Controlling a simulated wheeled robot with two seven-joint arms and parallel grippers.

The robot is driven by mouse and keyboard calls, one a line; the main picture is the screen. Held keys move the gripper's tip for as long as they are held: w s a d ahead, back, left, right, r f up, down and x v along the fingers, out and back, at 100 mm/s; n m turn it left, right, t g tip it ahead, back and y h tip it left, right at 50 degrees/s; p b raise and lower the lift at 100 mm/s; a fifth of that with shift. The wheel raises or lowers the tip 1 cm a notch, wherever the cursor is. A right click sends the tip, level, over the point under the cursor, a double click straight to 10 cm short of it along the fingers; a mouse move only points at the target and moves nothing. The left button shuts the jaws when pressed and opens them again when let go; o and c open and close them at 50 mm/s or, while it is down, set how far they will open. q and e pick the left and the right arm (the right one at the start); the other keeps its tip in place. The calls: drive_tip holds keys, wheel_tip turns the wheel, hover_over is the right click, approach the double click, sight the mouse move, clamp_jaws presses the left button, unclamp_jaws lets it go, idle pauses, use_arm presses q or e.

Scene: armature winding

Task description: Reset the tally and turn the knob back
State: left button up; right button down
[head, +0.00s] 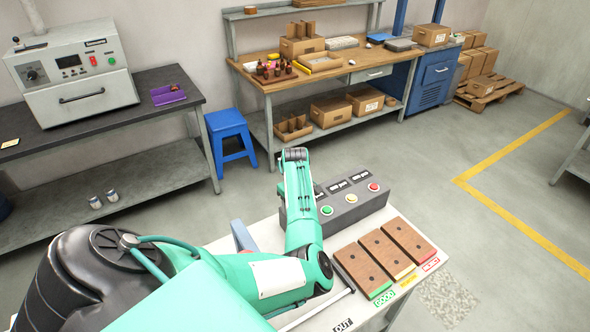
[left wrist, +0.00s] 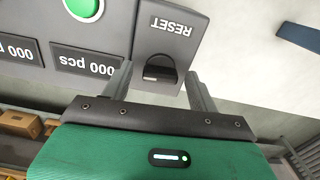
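The grey tally box (head: 350,206) stands on the white table, with a green, a yellow and a red button and small displays. In the left wrist view it appears upside down; two displays (left wrist: 88,60) read 000 pcs. A black knob (left wrist: 157,66) sits beside the RESET label (left wrist: 170,27) at the box's end. My left gripper (left wrist: 158,73) is open, with one finger on each side of the knob; a gap shows on both sides. In the head view my left arm hides the knob and the fingers. My right gripper is out of view.
Three brown blocks (head: 381,254) lie in front of the box, by labels including GOOD and REJECT (head: 431,264). A blue stool (head: 230,135), a bench with an oven-like unit (head: 75,75) and a wooden workbench (head: 300,75) stand behind.

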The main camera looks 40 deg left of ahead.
use_arm(q)
wheel_tip(320, 180, up, 14)
drive_tip(key=b, duration=0.4)
drive_tip(key=shift+f, duration=0.2)
idle(0.5)
